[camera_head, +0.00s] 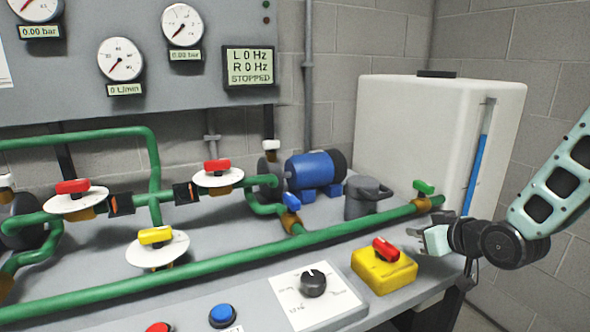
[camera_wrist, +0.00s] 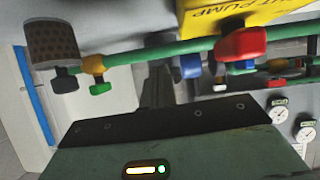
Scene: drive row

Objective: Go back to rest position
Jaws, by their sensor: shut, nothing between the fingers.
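My gripper (camera_head: 415,235) shows at the right of the head view, raised beside the yellow box's right side. It is shut and empty. My arm reaches it from the right edge. The yellow box (camera_head: 384,271) with a red switch knob (camera_head: 386,249) sits on the bench's right end, apart from the gripper. In the tilted wrist view, the red knob (camera_wrist: 240,43) and yellow box (camera_wrist: 215,15) are at the top, with part of a "PUMP" label readable. The gripper's dark fingers (camera_wrist: 157,88) show near the middle there.
A white tank (camera_head: 425,130) with a blue level strip stands behind the gripper. Green pipes (camera_head: 220,265) with coloured valves and a blue motor (camera_head: 316,168) fill the bench. A white dial plate (camera_head: 335,310) lies in front. The panel display (camera_head: 249,66) reads 0 Hz, stopped.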

